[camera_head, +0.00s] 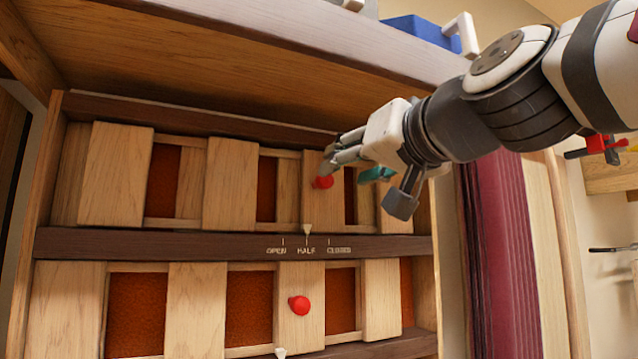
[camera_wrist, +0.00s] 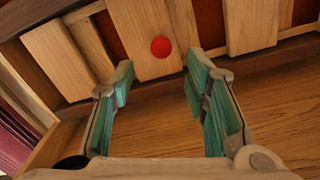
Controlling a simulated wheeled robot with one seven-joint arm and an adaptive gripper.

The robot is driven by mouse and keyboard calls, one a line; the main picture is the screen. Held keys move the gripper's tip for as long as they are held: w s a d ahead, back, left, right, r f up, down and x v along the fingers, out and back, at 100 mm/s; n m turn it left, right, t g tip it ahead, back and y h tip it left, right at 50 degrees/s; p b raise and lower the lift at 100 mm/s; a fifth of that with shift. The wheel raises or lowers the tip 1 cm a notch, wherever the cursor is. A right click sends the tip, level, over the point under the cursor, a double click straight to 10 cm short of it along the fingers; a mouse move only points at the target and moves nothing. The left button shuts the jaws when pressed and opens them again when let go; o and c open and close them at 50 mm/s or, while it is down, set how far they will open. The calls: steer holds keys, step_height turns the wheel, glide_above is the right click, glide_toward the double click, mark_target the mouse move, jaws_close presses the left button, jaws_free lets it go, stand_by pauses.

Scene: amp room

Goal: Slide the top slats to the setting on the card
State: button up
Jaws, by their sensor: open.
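The top slats (camera_head: 231,185) are pale wooden boards in the upper row of the cabinet, with rust-red panels showing in the gaps between them. Their red knob (camera_head: 323,182) sits on one slat, and in the wrist view the knob (camera_wrist: 161,46) shows between and beyond the fingertips. A white pointer (camera_head: 307,230) under that slat stands at HALF on the scale rail (camera_head: 180,243) marked OPEN, HALF, CLOSED. My gripper (camera_head: 338,158) is open at the knob, its fingers apart on either side; contact cannot be told. No card is seen.
Lower slats (camera_head: 195,310) have their own red knob (camera_head: 299,306) and a pointer (camera_head: 281,352) at the bottom edge. A shelf overhang (camera_head: 230,65) runs above the top row. A blue box (camera_head: 415,33) stands on top. A maroon curtain (camera_head: 505,250) hangs at right.

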mark_target(329, 177)
steer(key=x, duration=0.8)
steer(key=shift+w+a+p, duration=0.15)
steer(key=shift+w+p, duration=0.05)
steer(key=shift+p, duration=0.1)
steer(key=shift+c, duration=0.4)
jaws_close()
